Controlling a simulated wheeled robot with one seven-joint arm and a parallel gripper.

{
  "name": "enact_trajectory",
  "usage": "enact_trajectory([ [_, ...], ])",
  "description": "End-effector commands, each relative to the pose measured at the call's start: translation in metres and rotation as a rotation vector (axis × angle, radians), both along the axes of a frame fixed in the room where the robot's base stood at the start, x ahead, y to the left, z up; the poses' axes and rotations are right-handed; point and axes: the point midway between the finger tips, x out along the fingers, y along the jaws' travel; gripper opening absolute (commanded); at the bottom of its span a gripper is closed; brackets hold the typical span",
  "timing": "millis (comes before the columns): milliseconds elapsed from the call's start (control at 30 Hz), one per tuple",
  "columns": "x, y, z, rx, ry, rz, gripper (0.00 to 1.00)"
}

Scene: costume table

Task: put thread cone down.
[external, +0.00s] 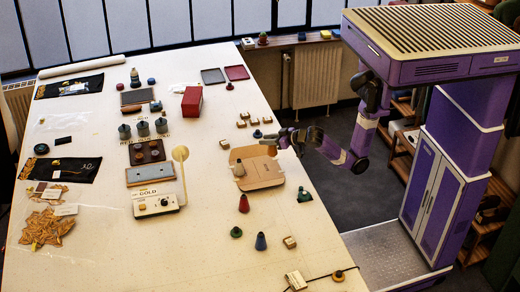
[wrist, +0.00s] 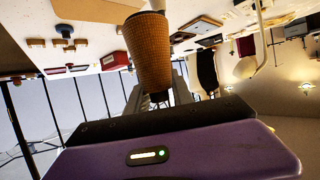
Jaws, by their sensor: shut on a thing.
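An orange-brown thread cone (wrist: 153,55) fills the upper middle of the wrist view, with a pale end at the top of the picture. My gripper (wrist: 158,98) is shut on it. In the external view my gripper (external: 284,139) reaches in from the right, near the far right corner of a tan cardboard tray (external: 265,177). The held cone shows there only as a small orange patch (external: 272,150) at the fingertips. I cannot tell whether it touches anything below. A beige cone (external: 239,169) stands upright on the tray's left part.
Red (external: 244,204), blue (external: 260,242) and green (external: 304,195) pieces stand nearer the front of the table (external: 205,245). Several small wooden blocks (external: 242,123) lie behind the tray. A gold-labelled device (external: 156,205) stands left of it.

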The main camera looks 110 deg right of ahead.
Motion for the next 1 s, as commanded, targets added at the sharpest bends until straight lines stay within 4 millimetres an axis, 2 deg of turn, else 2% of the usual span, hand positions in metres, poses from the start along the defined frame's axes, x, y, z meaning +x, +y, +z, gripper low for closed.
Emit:
enact_trajectory([
  [33,-0.016,-0.021,0.005,0.0,0.001,-0.064,0.0],
  [100,-0.037,-0.045,0.009,-0.001,0.0,-0.149,0.0],
  [200,-0.068,-0.073,0.015,0.001,0.0,-0.262,0.0],
  [300,-0.094,-0.091,0.022,0.0,-0.002,-0.355,0.0],
  [400,-0.114,-0.099,0.028,0.001,-0.002,-0.424,0.0],
  [467,-0.121,-0.102,0.032,0.002,-0.003,-0.456,0.0],
  [567,-0.127,-0.104,0.029,-0.001,0.001,-0.487,0.0],
  [1000,-0.128,-0.104,-0.041,-0.002,0.006,-0.492,0.0],
])
